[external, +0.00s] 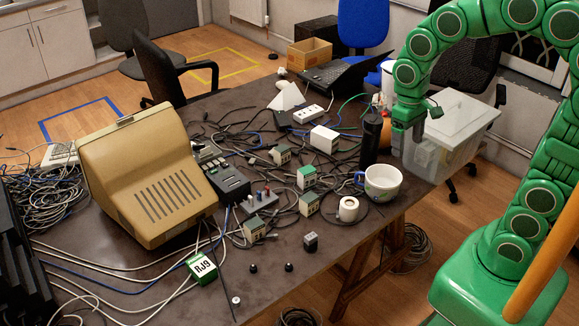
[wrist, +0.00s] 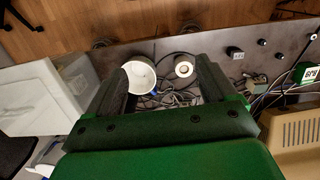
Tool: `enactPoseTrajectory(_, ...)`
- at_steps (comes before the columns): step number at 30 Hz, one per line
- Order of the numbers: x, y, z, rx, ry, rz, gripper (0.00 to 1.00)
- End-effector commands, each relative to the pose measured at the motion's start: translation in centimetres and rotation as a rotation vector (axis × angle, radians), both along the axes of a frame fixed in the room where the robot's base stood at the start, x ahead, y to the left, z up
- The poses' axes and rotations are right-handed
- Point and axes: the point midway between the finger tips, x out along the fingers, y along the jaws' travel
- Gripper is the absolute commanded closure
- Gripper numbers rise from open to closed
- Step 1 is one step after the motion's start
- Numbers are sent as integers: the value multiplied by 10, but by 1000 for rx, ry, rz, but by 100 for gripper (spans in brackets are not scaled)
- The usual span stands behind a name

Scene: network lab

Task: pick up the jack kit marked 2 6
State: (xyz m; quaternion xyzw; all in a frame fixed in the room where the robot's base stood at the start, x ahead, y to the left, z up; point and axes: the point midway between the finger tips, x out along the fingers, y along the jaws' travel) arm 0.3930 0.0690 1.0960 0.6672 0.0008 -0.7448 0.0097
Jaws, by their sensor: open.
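Several small box-like jack kits lie among cables on the dark table. One is beige and green (external: 280,154), one bright green and white (external: 306,177), and two grey-green ones lie nearer the front (external: 309,203) (external: 254,228). A small dark block (external: 310,241) sits near the front edge; it shows in the wrist view too (wrist: 235,52). I cannot read "2 6" on any of them. My gripper (external: 408,130) is open and empty, high at the table's right side, apart from all kits.
A white mug (external: 384,185), a tape roll (external: 348,208) and a tall black cylinder (external: 371,138) stand on the right. A clear bin (external: 447,140) stands beyond the right edge. A beige monitor (external: 150,185) fills the left. Cables cover the middle.

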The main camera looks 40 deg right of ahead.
Motion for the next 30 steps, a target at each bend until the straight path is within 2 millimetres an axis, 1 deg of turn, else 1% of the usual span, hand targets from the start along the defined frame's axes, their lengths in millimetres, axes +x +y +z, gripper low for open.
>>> enactPoseTrajectory(1,12,8,-3,0,-2,4,15)
enactPoseTrajectory(3,28,18,-6,1,-8,4,15)
enactPoseTrajectory(8,60,43,-16,1,-16,3,15)
enactPoseTrajectory(12,88,67,-26,3,-26,1,15)
enactPoseTrajectory(18,124,104,-45,4,-38,-3,15)
enactPoseTrajectory(23,149,135,-63,4,-46,-7,15)
enactPoseTrajectory(30,184,185,-95,5,-61,-15,15)
